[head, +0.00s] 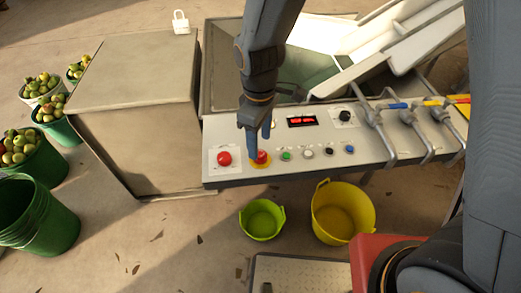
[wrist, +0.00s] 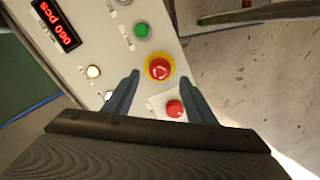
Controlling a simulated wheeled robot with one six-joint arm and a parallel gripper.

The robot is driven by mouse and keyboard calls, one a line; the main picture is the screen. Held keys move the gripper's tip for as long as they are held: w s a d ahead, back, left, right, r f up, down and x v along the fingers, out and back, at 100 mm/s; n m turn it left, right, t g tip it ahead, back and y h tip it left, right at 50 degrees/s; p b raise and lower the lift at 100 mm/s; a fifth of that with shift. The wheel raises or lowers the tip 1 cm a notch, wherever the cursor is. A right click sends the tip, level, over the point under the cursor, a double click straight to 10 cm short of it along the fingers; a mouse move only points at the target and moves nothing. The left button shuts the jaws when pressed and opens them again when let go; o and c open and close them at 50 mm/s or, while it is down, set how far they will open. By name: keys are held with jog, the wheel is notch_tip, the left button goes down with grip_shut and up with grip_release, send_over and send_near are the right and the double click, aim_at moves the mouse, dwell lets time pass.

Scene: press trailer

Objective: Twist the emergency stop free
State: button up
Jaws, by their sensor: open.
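The emergency stop (head: 261,158) is a red mushroom button on a yellow ring, on the sloped grey control panel (head: 290,170). In the wrist view the emergency stop (wrist: 160,68) shows arrow marks on its cap. My gripper (head: 260,146) is open and points down at the panel, right over the emergency stop. In the wrist view the fingers of my gripper (wrist: 161,75) lie left and right of the red cap with gaps; whether they reach down around it I cannot tell. A second red button (head: 224,158) on a white plate sits just left of the emergency stop.
Green (head: 286,155), white, black and blue buttons line the panel to the right, below a red display (head: 302,121). Grey pipe handles (head: 387,135) cross its right part. A cabinet (head: 135,110) stands left. A green tub (head: 262,220) and yellow tub (head: 343,212) stand below.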

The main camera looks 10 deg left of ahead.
aim_at(260, 153)
jog(key=shift+f+p, duration=0.3)
jog(key=shift+f, duration=2.15)
jog(key=c, duration=1)
jog(key=shift+c, duration=0.2)
jog(key=shift+m, duration=0.4)
jog(key=m+p, duration=0.2)
jog(key=m, duration=0.1)
jog(key=shift+r+m, duration=0.1)
jog(key=shift+m, duration=0.2)
jog(key=shift+w+m+p, duration=0.1)
jog(key=shift+m+p, duration=0.5)
jog(key=shift+m, duration=1.1)
